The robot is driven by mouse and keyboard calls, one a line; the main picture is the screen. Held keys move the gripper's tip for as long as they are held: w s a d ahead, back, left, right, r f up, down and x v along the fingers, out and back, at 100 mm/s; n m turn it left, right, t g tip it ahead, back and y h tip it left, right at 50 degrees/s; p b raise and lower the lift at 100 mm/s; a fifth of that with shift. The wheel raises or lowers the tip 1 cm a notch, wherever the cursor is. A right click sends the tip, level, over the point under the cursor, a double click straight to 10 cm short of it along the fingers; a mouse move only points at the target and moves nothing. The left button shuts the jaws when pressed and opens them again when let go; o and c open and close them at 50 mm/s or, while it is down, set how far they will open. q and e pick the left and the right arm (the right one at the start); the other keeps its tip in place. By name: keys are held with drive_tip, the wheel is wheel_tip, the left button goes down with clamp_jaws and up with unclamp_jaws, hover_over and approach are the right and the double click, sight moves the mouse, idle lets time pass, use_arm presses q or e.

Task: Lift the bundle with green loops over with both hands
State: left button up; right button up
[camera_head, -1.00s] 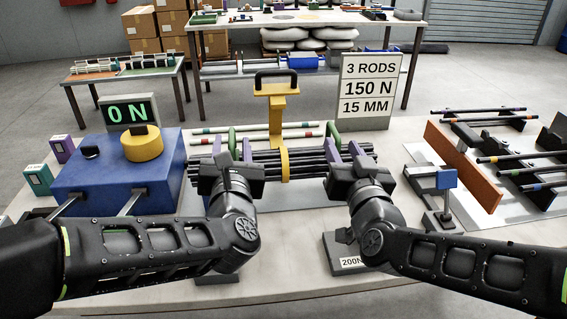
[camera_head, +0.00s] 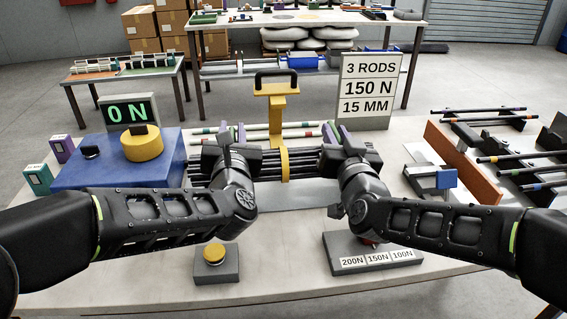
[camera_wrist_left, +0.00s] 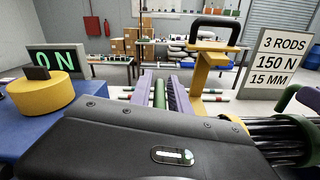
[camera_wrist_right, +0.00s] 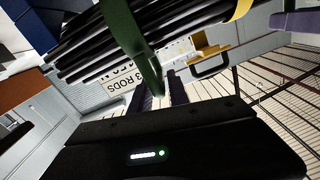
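The bundle of black rods (camera_head: 265,165) lies in the middle of the table with a yellow band (camera_head: 284,160) around its centre. My left gripper (camera_head: 232,133) has its purple fingers closed on both sides of the left green loop (camera_wrist_left: 159,95). My right gripper (camera_head: 336,133) has its fingers about the right green loop (camera_head: 329,133), close on both sides; that loop also shows in the right wrist view (camera_wrist_right: 133,42). The loops' lower parts are partly hidden. The bundle shows no clear lift.
A yellow post with a black handle (camera_head: 277,100) stands behind the bundle. A sign (camera_head: 368,90) stands behind right. A blue box with a 0 N display (camera_head: 131,112) is at left. An orange board (camera_head: 462,160) and rod racks are at right. A yellow button (camera_head: 214,254) and weight-labelled block (camera_head: 370,252) are in front.

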use_arm(q)
clamp_jaws()
use_arm(e)
clamp_jaws()
idle(0.7)
